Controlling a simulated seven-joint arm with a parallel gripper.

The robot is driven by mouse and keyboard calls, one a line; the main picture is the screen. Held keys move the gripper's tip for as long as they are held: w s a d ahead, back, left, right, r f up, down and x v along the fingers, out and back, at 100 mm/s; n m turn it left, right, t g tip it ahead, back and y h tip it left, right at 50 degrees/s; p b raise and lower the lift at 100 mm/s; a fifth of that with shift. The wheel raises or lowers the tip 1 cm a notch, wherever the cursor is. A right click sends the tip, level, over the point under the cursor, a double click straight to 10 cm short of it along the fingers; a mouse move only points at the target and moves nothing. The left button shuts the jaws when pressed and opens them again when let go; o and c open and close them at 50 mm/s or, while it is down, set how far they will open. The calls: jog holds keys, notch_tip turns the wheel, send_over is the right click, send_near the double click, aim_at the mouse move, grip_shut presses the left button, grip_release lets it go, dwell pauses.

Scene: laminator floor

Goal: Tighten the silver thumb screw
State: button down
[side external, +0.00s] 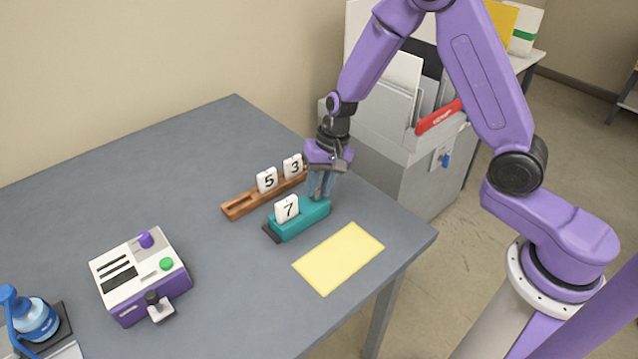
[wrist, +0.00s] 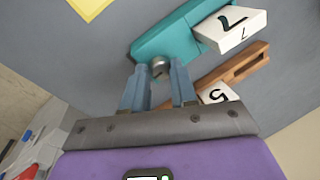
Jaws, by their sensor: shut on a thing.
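The silver thumb screw (wrist: 159,68) sits at one end of the teal holder (side external: 308,221), which also shows in the wrist view (wrist: 163,41). A white tile with a 7 (side external: 287,208) stands in the holder's other end. My gripper (side external: 319,194) points down over the holder's right end. In the wrist view its two blue fingers (wrist: 160,75) are on either side of the screw head and shut on it. In the side view the fingers hide the screw.
A wooden rack (side external: 241,206) with tiles 5 (side external: 267,180) and 3 (side external: 293,166) lies just behind the holder. A yellow sheet (side external: 338,258) lies in front. A grey cabinet (side external: 425,175) stands beyond the table.

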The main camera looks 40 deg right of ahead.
dwell(0.5)
jog(key=c, duration=0.9)
grip_release()
jog(key=shift+r, duration=0.1)
jog(key=v, duration=1.7)
jog(key=shift+s+d+r, duration=0.1)
